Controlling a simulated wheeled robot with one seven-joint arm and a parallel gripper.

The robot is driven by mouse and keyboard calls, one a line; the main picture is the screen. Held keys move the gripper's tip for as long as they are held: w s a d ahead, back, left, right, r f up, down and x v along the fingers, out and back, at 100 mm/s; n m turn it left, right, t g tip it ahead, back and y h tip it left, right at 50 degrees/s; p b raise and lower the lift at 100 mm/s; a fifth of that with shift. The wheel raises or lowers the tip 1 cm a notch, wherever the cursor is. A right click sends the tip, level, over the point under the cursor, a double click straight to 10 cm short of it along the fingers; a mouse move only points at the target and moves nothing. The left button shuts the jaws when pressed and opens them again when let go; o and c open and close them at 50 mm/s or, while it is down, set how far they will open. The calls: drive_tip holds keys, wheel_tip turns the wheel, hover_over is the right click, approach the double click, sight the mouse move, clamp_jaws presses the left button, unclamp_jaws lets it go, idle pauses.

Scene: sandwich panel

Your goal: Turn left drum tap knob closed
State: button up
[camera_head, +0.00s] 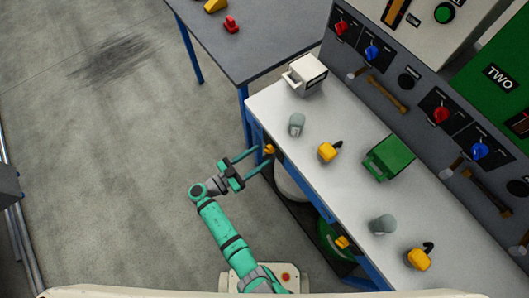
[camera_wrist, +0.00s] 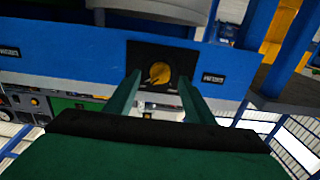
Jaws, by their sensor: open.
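The left drum tap knob (camera_head: 269,149) is a yellow knob on the front edge of the white-topped bench, above a pale drum. In the wrist view the knob (camera_wrist: 159,74) is a yellow disc with a dark slanted mark, on a black plate. My gripper (camera_head: 263,156) is open, its two green fingers reaching toward the bench front near this knob. In the wrist view the fingertips (camera_wrist: 160,82) appear either side of the knob, slightly below its centre. I see no clear contact and cannot tell the remaining distance.
A second yellow knob (camera_head: 343,242) sits farther right on the bench front, above a green drum (camera_head: 330,241). The bench top (camera_head: 345,185) carries a white box, a green box, grey cups and yellow items. A dark table (camera_head: 255,50) stands behind. Floor to the left is clear.

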sight(269, 150)
drive_tip(key=shift+x, duration=1.65)
drive_tip(key=c, duration=1.1)
drive_tip(key=shift+o, duration=0.2)
drive_tip(key=shift+n, duration=0.3)
drive_tip(key=shift+r+n, duration=0.1)
drive_tip(key=shift+n, duration=8.6)
